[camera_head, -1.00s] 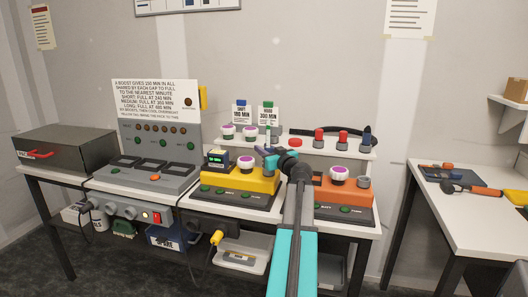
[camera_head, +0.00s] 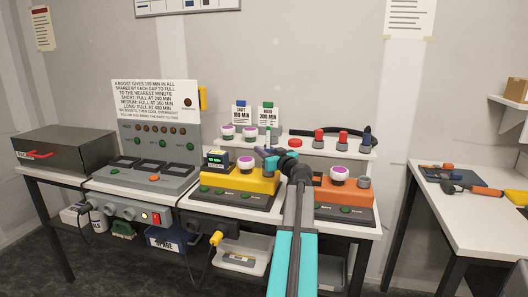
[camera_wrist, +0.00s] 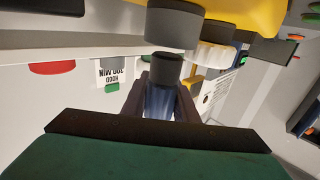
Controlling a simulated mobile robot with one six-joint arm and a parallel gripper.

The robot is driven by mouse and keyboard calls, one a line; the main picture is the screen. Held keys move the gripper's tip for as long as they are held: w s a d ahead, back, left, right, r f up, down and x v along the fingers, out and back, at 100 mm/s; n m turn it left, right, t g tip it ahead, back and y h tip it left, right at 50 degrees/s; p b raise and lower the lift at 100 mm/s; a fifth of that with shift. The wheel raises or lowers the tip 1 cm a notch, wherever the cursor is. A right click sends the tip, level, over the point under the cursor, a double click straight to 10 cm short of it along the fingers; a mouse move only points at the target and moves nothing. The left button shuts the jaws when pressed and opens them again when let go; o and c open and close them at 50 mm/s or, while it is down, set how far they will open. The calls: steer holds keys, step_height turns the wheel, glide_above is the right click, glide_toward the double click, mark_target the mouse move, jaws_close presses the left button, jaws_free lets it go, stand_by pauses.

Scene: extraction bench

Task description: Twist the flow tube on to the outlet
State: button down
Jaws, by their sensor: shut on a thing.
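My gripper (camera_head: 266,154) is over the right end of the yellow unit (camera_head: 252,181) on the bench. In the wrist view, my gripper (camera_wrist: 162,103) is shut on the flow tube (camera_wrist: 160,100), a bluish see-through tube with a dark grey end (camera_wrist: 167,69). The outlet, a thick dark grey cylinder (camera_wrist: 173,27), sticks out of the yellow unit, in line with the tube's dark end. In the head view my gripper and arm hide most of the tube and outlet.
A white ribbed knob with a purple top (camera_head: 246,162) stands beside the outlet on the yellow unit. An orange unit (camera_head: 340,194) with a similar knob is to the right. A white shelf (camera_head: 300,148) with bottles and red-topped items runs behind. A grey console (camera_head: 150,178) is left.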

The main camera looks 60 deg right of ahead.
steer(key=shift+f+b, duration=1.65)
steer(key=shift+b, duration=0.7)
stand_by(0.6)
steer(key=shift+h, duration=0.3)
